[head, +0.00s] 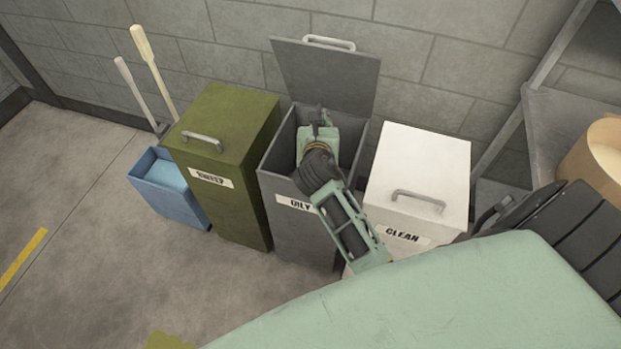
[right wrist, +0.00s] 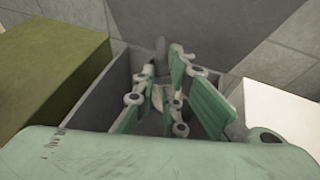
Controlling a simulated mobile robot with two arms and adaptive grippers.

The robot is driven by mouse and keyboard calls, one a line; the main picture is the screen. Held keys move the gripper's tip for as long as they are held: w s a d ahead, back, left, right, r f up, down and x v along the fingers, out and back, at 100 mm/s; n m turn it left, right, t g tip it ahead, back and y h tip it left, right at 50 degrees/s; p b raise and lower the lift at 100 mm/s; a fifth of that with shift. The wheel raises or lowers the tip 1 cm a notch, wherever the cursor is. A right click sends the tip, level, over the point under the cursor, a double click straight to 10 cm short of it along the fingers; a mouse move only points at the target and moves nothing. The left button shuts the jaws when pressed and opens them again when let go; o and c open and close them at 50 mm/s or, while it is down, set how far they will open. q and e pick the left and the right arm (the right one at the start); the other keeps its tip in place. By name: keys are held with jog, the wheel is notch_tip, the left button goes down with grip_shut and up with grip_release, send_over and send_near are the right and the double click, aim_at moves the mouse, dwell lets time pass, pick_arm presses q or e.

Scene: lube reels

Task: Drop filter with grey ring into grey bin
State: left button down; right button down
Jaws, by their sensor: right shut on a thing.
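The grey bin (head: 298,228), labelled OILY, stands between the green and white bins. Its lid (head: 325,77) is up against the wall. My right gripper (head: 322,118) is over the open mouth of the grey bin, pointing down into it. In the right wrist view, the green fingers of my right gripper (right wrist: 164,85) are closed on a small pale and grey thing (right wrist: 158,97), apparently the filter. The fingers hide most of it, and I cannot make out its ring. The bin's walls (right wrist: 92,101) surround the fingers in that view. My left gripper is not in view.
A green bin (head: 228,150) labelled SWEEP stands left and a white bin (head: 420,165) labelled CLEAN stands right, both lids shut. A shelf (head: 560,120) with a tan round container (head: 598,150) is at right.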

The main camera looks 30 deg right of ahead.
jog(key=c, duration=1.7)
grip_release()
jog(key=shift+c, duration=0.2)
jog(key=v, duration=1.2)
jog(key=shift+f, duration=0.1)
